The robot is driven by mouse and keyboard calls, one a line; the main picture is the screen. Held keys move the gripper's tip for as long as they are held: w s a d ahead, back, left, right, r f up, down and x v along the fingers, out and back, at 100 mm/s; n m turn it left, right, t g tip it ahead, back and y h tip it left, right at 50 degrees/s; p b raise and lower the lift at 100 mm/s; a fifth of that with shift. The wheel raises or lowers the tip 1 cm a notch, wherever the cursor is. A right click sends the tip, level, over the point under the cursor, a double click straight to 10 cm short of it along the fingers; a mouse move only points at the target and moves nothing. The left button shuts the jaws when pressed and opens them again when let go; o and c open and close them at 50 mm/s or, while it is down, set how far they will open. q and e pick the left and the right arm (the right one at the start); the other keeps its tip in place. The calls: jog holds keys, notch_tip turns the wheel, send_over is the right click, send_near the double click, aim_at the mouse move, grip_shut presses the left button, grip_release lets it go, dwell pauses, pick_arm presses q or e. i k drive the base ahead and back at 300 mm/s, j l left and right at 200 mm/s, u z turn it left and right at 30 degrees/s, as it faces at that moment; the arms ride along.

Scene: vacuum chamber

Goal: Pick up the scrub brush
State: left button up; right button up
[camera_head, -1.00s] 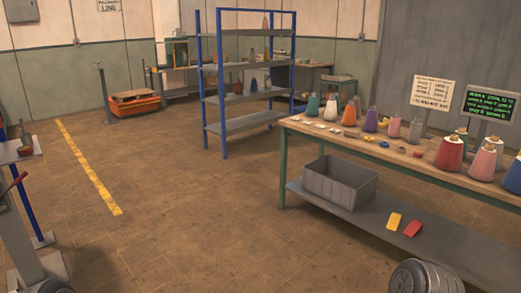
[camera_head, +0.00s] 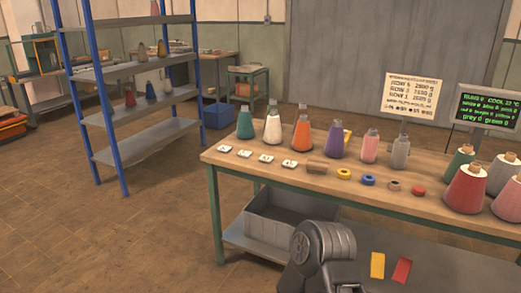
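A small brown block (camera_head: 317,167) lies on the wooden top of the workbench, between the white tags and a yellow ring. It may be the scrub brush, but it is too small to show bristles. A grey rounded link of one of my arms shows at the bottom centre, in front of the bench's lower shelf. Neither of my grippers is in view.
The workbench (camera_head: 268,180) holds several coloured cones, including a teal one (camera_head: 245,124), plus small rings. A grey bin (camera_head: 268,227) and yellow and red pieces are on its lower shelf. A blue-posted rack (camera_head: 148,142) stands left. Floor at lower left is clear.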

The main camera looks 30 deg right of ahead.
aim_at(317, 167)
jog(key=i+j+z, duration=0.15)
jog(key=i+z, duration=0.3)
jog(key=i, duration=0.15)
jog(key=i+j+z, duration=0.4)
jog(key=i, duration=0.2)
jog(key=i+j+z, duration=0.85)
jog(key=i+j, duration=0.15)
jog(key=j, duration=0.2)
